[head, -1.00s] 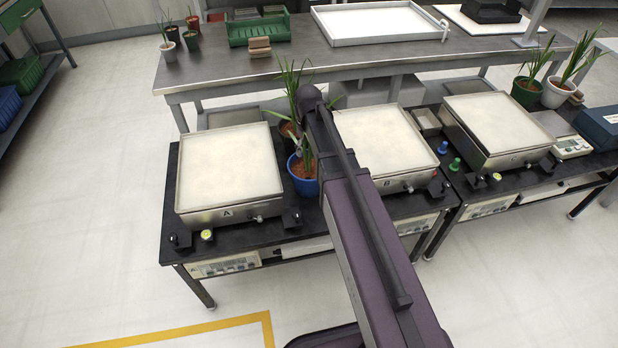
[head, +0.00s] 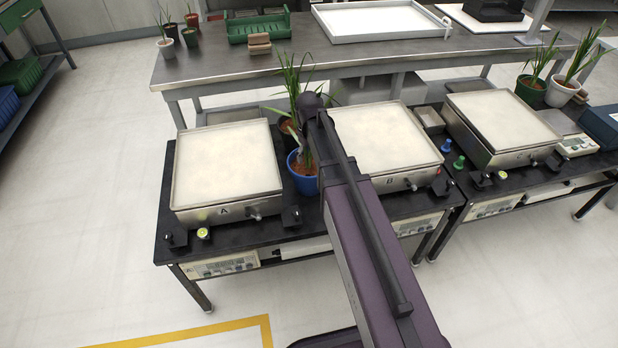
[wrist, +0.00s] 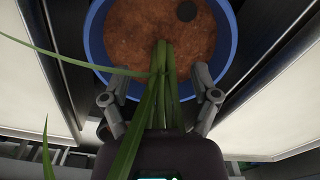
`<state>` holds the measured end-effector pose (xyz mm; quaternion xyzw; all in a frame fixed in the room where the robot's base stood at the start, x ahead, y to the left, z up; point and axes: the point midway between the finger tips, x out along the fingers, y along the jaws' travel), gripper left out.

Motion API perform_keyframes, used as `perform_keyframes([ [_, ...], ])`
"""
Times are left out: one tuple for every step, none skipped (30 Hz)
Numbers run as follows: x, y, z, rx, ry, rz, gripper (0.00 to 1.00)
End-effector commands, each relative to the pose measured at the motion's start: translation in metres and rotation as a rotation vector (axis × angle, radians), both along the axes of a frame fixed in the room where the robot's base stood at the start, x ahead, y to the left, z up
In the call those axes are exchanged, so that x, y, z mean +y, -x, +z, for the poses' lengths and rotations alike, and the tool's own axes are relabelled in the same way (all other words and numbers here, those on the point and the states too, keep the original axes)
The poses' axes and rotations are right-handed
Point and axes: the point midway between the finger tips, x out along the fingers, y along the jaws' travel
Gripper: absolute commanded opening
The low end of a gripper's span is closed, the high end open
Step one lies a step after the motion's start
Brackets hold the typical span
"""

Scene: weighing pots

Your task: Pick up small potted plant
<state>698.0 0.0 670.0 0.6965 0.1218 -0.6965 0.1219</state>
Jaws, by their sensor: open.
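A blue pot (head: 303,183) with brown soil and long green leaves stands between the two left weighing plates on the black bench. The wrist view shows the blue pot (wrist: 92,44) from above, its stems rising between my fingers. My gripper (wrist: 160,92) is open, with one finger on each side of the green stems (wrist: 164,80). Gaps show between fingers and stems. In the head view my arm hides the gripper and part of the plant. Another pot (head: 286,128) with leaves stands just behind the blue one.
Plate A (head: 227,165) is close on the left and plate B (head: 385,138) on the right, leaving a narrow gap. Small potted plants (head: 167,48) stand at the back table's left end. Two larger pots (head: 529,92) stand at the far right. Both plates are bare.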

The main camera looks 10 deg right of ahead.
Motion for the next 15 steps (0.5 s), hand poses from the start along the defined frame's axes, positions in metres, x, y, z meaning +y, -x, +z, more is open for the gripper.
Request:
perform_keyframes([
  [0.0, 0.0, -0.0058, 0.0, 0.0, 0.0, 0.78],
  [0.0001, 0.0, -0.0069, 0.0, 0.0, 0.0, 0.78],
  [0.0001, 0.0, -0.008, 0.0, 0.0, 0.0, 0.78],
  [0.0001, 0.0, -0.0086, 0.0, 0.0, 0.0, 0.78],
  [0.0001, -0.0001, -0.009, 0.0, 0.0, 0.0, 0.78],
  [0.0001, -0.0001, -0.0093, 0.0, 0.0, 0.0, 0.78],
  [0.0002, 0.0, -0.0093, 0.0, 0.0, 0.0, 0.78],
  [0.0001, -0.0001, -0.0093, 0.0, 0.0, 0.0, 0.78],
  [0.0001, -0.0001, -0.0091, 0.0, 0.0, 0.0, 0.78],
  [0.0002, 0.0, -0.009, 0.0, 0.0, 0.0, 0.78],
  [0.0002, 0.0, -0.0088, 0.0, 0.0, 0.0, 0.78],
  [0.0002, 0.0, -0.0087, 0.0, 0.0, 0.0, 0.78],
  [0.0002, 0.0, -0.0087, 0.0, 0.0, 0.0, 0.78],
  [0.0002, 0.0, -0.0087, 0.0, 0.0, 0.0, 0.78],
  [0.0002, 0.0, -0.0087, 0.0, 0.0, 0.0, 0.78],
])
